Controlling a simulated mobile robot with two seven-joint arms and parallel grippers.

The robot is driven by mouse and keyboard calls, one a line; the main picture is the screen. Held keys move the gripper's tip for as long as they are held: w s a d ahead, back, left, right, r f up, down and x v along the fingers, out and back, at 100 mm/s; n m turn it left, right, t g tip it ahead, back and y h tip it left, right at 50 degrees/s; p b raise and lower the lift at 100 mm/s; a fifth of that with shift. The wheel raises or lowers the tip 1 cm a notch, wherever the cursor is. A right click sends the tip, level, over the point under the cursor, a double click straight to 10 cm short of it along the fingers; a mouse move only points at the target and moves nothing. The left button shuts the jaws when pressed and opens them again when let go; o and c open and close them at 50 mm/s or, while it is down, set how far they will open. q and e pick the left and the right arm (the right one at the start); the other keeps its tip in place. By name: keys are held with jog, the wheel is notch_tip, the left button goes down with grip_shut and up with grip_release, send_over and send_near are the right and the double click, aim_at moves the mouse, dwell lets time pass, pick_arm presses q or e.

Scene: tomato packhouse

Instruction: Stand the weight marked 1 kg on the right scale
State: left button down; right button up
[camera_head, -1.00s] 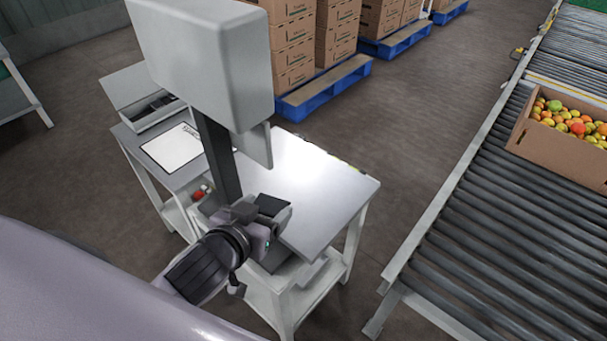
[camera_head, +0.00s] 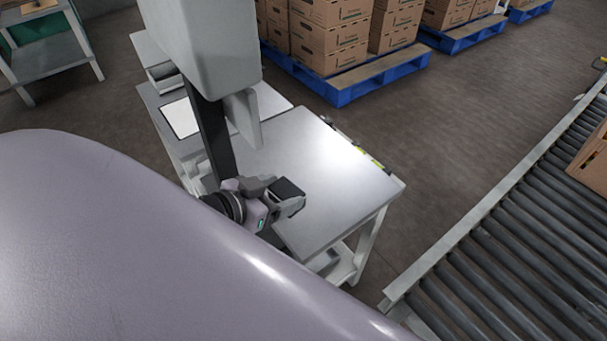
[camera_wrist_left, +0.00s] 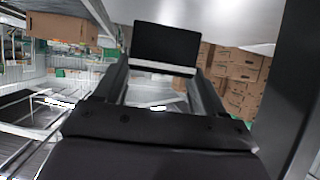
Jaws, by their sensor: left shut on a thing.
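My left gripper (camera_head: 289,197) is shut on a small black block (camera_head: 287,187), over the near part of the grey-white table top (camera_head: 330,170). In the left wrist view the block (camera_wrist_left: 166,46) sits between the two fingertips, dark with a pale strip along its lower edge. No 1 kg marking can be read on it. I cannot make out a scale pan for certain; a large grey box on a dark post (camera_head: 214,150) and a smaller grey panel (camera_head: 242,119) stand left of the gripper and hide part of the table. My right gripper is not in view.
A side bench with a white sheet (camera_head: 180,119) stands at the left. A roller conveyor (camera_head: 500,240) with a carton runs at the right. Cartons on blue pallets (camera_head: 345,95) stand behind. The table top right of the gripper looks clear.

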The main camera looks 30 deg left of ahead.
aim_at(269, 192)
pick_arm(q)
jog(key=shift+s+a+f+m+h+b, duration=0.2)
jog(key=shift+a+f+m+h+b, duration=0.1)
jog(key=shift+a+f+b, duration=0.25)
jog(key=shift+s+a+f+m+h+b, duration=0.2)
jog(key=shift+a+f+m+b, duration=0.1)
jog(key=shift+a+f+b, duration=0.25)
jog(key=shift+a+h+b, duration=0.2)
jog(key=shift+h+b, duration=0.1)
jog(key=shift+b, duration=0.05)
jog(key=shift+a+b, duration=0.2)
jog(key=shift+b, duration=0.15)
jog(key=shift+w+d+r+m, duration=0.1)
jog(key=shift+w+d+m, duration=0.2)
jog(key=shift+w, duration=0.4)
jog(key=w+d, duration=0.1)
jog(key=w, duration=0.4)
jog(key=w+d+b, duration=0.1)
jog(key=w+d, duration=0.1)
jog(key=w, duration=0.3)
jog(key=w+d+b, duration=0.1)
jog(key=w+d, duration=0.1)
jog(key=w, duration=0.3)
jog(key=shift+w+d, duration=0.15)
jog(key=shift+w, duration=0.1)
jog(key=shift+f+b, duration=0.45)
jog(key=shift+f, duration=1.3)
jog(key=shift+f, duration=0.15)
